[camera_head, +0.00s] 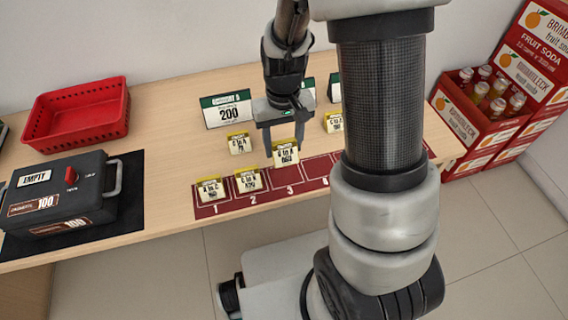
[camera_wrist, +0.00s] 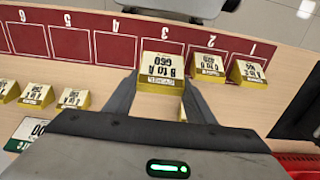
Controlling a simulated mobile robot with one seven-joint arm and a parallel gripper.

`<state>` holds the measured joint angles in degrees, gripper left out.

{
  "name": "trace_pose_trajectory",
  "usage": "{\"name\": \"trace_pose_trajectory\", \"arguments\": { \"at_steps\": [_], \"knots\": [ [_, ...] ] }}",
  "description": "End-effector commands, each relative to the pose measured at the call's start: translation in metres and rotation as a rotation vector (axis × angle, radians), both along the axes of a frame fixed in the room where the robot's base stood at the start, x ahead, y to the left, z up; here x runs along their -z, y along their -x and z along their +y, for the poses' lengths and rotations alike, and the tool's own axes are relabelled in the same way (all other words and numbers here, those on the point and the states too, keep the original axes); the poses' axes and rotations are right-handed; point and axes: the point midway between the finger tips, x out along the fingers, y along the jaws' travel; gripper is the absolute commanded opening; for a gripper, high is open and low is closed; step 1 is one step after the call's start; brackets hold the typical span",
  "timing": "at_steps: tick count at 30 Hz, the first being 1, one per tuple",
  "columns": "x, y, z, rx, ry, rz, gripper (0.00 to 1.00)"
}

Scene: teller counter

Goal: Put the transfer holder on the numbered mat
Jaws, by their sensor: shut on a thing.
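My gripper (camera_head: 283,142) is shut on a yellow transfer holder (camera_head: 286,155) with a white card, which also shows in the wrist view (camera_wrist: 162,68). The held holder is upright at the back edge of slot 3 of the red numbered mat (camera_head: 290,190). I cannot tell whether it touches the surface. In the wrist view the mat (camera_wrist: 70,42) shows its numbers upside down. Similar holders stand in slot 1 (camera_head: 210,190) and slot 2 (camera_head: 248,181). The slots to the right of 3 look bare where I can see them; my arm hides part of them in the head view.
More holders stand behind the mat, one at left (camera_head: 239,144) and one at right (camera_head: 333,123). A sign reading 200 (camera_head: 227,110) stands behind them. A grey cash box (camera_head: 65,190) and red basket (camera_head: 78,115) are at left. Soda crates (camera_head: 480,118) stand right of the counter.

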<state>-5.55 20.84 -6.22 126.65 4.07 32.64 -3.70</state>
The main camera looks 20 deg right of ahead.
Motion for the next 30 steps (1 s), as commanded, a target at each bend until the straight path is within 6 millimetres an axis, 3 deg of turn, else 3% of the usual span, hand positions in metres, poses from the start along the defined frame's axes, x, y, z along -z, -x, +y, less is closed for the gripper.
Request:
{"name": "trace_pose_trajectory", "arguments": {
  "at_steps": [1,3,11,16,28,29,30],
  "knots": [
    [0.016,0.001,0.000,0.000,0.000,0.005,0.27],
    [0.027,0.000,0.000,0.000,0.000,0.004,0.27],
    [0.048,0.000,0.000,0.000,0.000,0.003,0.27],
    [0.073,0.000,0.000,0.001,0.000,0.003,0.27],
    [0.080,-0.001,0.000,0.000,0.000,0.000,0.27],
    [0.080,-0.001,0.000,0.000,0.000,0.000,0.51],
    [0.079,-0.001,0.000,0.000,0.000,0.000,0.58]
  ]
}}
